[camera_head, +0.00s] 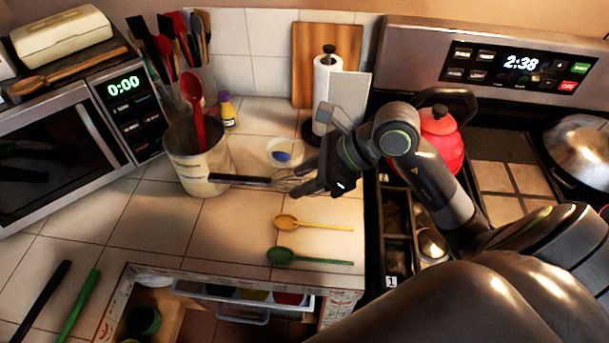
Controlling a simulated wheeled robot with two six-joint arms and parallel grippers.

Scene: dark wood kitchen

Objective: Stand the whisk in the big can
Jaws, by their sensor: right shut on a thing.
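The big can (190,172) is a pale, wide can standing upright on the tiled counter, with a red spoon (197,105) leaning in it. My right gripper (306,180) is shut on the whisk, to the right of the can. The whisk lies about level in the picture, with its dark handle (240,180) pointing left and overlapping the can's lower front. I cannot tell whether the handle touches the can. The whisk's wires are at the gripper and partly hidden by its fingers. My left gripper is not in view.
A yellow spoon (315,225) and a green spoon (308,257) lie on the counter in front. A small bowl (288,153) sits behind the whisk. A utensil holder (203,78) and yellow bottle (228,112) stand behind the can. An open drawer (250,305) is below.

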